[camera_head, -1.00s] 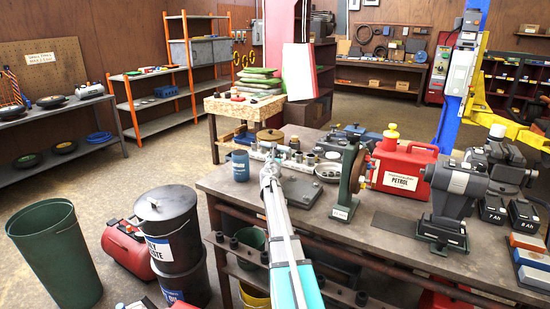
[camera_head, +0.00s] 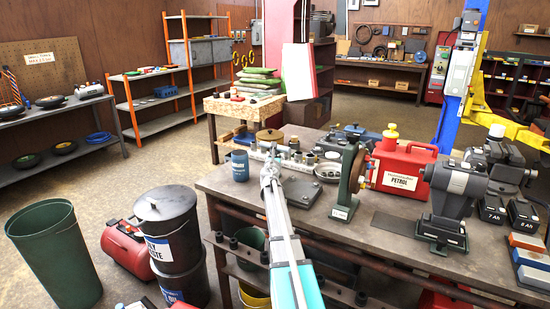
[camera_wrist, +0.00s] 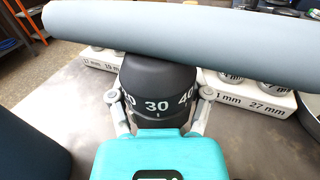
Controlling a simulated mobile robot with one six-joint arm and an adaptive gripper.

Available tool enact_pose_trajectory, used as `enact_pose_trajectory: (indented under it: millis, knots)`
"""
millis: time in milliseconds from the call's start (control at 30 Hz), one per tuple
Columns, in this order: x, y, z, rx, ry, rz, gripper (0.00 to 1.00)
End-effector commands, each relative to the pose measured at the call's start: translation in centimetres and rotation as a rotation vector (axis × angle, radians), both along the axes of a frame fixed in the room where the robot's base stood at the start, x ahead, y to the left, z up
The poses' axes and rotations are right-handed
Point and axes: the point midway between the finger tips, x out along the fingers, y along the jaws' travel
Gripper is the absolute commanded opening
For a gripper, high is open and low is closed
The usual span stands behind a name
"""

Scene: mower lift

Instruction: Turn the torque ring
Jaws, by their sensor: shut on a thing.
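In the wrist view the torque ring (camera_wrist: 157,103) is a black ring with white numbers 20, 30 and 40. The 30 faces me, above a small white mark. My gripper (camera_wrist: 160,112) has one finger on each side of the ring and is shut on it. A thick grey bar (camera_wrist: 180,31) crosses just above the ring and hides what lies behind its top. In the head view my gripper (camera_head: 268,173) is over the left part of the workbench (camera_head: 385,238); the ring is too small to tell there.
A white socket rail (camera_wrist: 262,98) stands behind the ring. A blue mug (camera_head: 239,166) is at the bench's left edge. A green-framed wheel device (camera_head: 349,180), a red petrol can (camera_head: 402,171) and a grey bench machine (camera_head: 450,190) stand to the right.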

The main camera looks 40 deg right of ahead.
Motion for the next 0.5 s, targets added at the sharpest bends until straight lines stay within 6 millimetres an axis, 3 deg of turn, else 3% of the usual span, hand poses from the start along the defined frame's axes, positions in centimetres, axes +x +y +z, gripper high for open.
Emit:
enact_pose_trajectory:
  millis: [500]
  knots:
    - [0.21, 0.41, -0.01, 0.002, -0.002, 0.231, 0.16]
